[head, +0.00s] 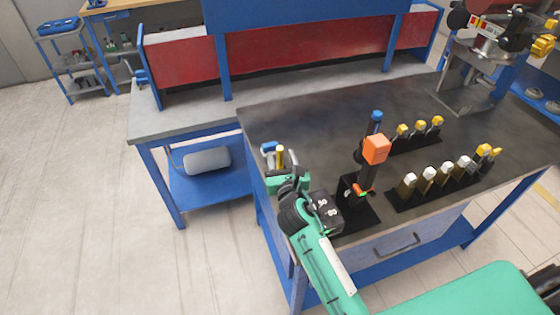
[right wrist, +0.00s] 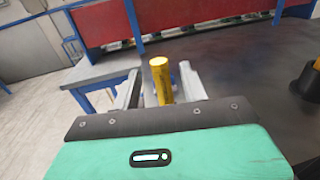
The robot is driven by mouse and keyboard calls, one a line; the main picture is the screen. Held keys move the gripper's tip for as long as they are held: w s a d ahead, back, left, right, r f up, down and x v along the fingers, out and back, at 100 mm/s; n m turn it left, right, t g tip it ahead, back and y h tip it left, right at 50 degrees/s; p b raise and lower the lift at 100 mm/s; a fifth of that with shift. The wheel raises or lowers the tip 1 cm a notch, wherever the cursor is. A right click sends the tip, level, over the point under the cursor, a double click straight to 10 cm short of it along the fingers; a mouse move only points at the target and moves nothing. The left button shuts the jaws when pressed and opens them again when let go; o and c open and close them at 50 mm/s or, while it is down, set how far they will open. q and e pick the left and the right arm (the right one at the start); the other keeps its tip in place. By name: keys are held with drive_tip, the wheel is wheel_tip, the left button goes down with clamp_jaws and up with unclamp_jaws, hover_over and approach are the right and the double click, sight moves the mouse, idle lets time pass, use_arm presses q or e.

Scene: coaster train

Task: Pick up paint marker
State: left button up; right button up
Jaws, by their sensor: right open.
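A yellow cylinder, which looks like the paint marker (head: 280,156), stands upright near the left edge of the dark bench top (head: 300,120). In the right wrist view the yellow marker (right wrist: 161,82) rises between the two grey fingers of my right gripper (right wrist: 160,90). Gaps show on both sides of it, so the fingers are open around it and not closed on it. The marker's lower end is hidden behind the gripper body. In the head view my right gripper (head: 279,168) is at the bench's left edge. My left gripper is not in view.
A black stand with an orange block (head: 376,149) is to the right of my gripper. Black racks with several white-topped (head: 429,174) and yellow-topped (head: 420,127) pieces stand further right. A grey bench (head: 180,114) with red panels is behind. The bench's back-left area is clear.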

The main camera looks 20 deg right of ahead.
sight(281, 154)
drive_tip(key=w, duration=0.3)
drive_tip(key=shift+w+d+f, duration=0.1)
drive_tip(key=shift+w+d, duration=0.05)
drive_tip(key=shift+d, duration=0.05)
clamp_jaws()
wheel_tip(281, 154, up, 20)
drive_tip(key=p, duration=0.1)
idle(0.6)
